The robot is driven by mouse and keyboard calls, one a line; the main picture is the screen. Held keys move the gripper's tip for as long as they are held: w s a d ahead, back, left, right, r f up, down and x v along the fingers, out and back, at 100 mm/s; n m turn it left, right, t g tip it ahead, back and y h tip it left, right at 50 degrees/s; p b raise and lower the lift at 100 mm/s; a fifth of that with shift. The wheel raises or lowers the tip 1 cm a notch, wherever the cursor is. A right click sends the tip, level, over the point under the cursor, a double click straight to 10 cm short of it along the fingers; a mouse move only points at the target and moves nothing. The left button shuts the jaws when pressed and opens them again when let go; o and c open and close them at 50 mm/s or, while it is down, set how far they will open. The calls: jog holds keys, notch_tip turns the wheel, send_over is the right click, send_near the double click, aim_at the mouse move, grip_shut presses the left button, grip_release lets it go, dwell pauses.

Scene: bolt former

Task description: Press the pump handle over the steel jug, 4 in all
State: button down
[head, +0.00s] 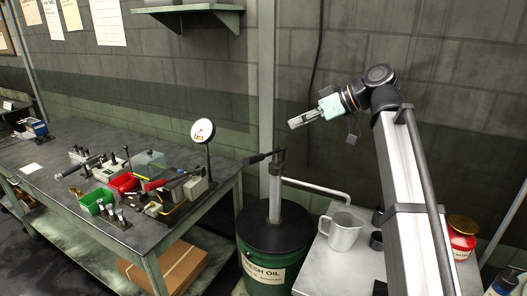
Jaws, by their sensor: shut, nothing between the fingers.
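The pump stands on a dark green drum labelled "FRESH OIL" (265,272). Its black pump handle (262,157) sits at the top of the grey pump column (274,195) and points left, close to level. A pale spout (318,189) runs right from the column and bends down over the steel jug (342,233). The jug stands upright on a grey metal surface; its contents cannot be made out. My gripper (291,124) is shut and empty, pointing left. It appears above and slightly right of the handle in the picture, with no visible contact.
The wall is behind; the air above the handle looks clear.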

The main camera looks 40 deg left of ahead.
jog(key=shift+s+r+m+g, duration=0.15)
jog(key=shift+s+m+g, duration=0.05)
jog(key=shift+m+g, duration=0.25)
jog(key=shift+a, duration=0.1)
jog(key=s+a+f+p, duration=0.3)
jog(key=s+a+f, duration=0.1)
jog(key=a+f, duration=0.4)
jog(key=shift+a+f, duration=0.2)
jog(key=shift+f, duration=0.35)
jog(key=shift+s, duration=0.1)
